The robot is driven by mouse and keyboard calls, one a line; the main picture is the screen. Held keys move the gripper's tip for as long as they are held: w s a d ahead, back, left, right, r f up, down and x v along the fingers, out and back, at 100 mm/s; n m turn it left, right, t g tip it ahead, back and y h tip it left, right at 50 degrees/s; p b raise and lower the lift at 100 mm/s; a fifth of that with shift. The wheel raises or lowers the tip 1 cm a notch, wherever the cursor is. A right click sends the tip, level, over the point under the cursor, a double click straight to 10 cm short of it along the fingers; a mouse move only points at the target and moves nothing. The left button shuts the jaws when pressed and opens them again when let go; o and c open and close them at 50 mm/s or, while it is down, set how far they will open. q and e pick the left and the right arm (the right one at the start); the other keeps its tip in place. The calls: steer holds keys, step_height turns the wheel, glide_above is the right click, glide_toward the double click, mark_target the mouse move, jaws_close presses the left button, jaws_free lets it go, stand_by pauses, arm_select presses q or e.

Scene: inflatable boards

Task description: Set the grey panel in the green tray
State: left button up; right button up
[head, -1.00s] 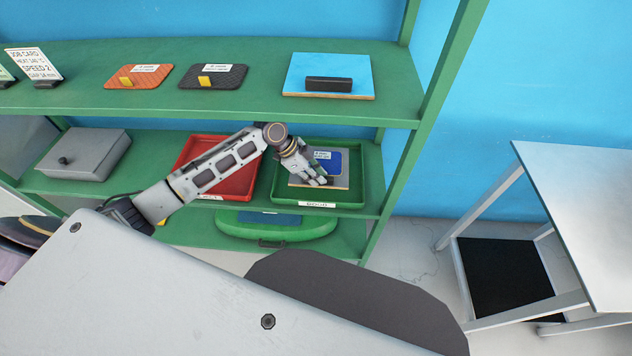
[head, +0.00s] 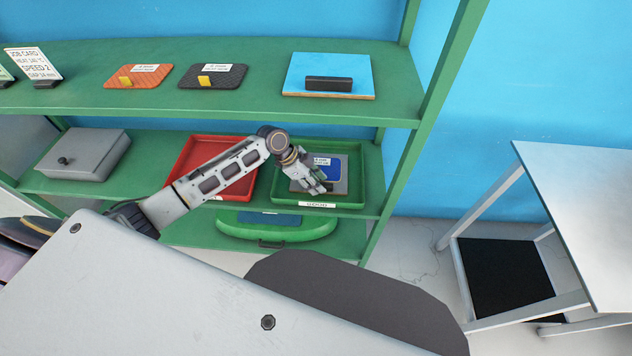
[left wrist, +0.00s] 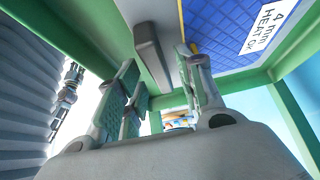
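The grey panel (head: 342,186), with a blue patch (head: 328,171) and white label on it, lies inside the green tray (head: 376,178) on the middle shelf. My left gripper (head: 318,184) is over the panel's middle and hides part of it. In the left wrist view, the gripper (left wrist: 160,62) is open, its green-padded fingers apart on either side of a grey handle bar (left wrist: 150,52). The blue patch (left wrist: 222,30) with its label shows beside the bar. Gaps show between fingers and bar. My right gripper is not in view.
A red tray (head: 176,172) stands left of the green tray, under my left arm, and a grey box (head: 84,155) further left. The upper shelf (head: 240,104) is close above. A shelf post (head: 430,110) rises at the right; a white table (head: 580,205) stands beyond.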

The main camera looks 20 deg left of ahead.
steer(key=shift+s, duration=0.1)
arm_select(q)
steer(key=shift+v, duration=3.45)
steer(key=shift+a+r, duration=0.15)
steer(key=shift+r, duration=0.1)
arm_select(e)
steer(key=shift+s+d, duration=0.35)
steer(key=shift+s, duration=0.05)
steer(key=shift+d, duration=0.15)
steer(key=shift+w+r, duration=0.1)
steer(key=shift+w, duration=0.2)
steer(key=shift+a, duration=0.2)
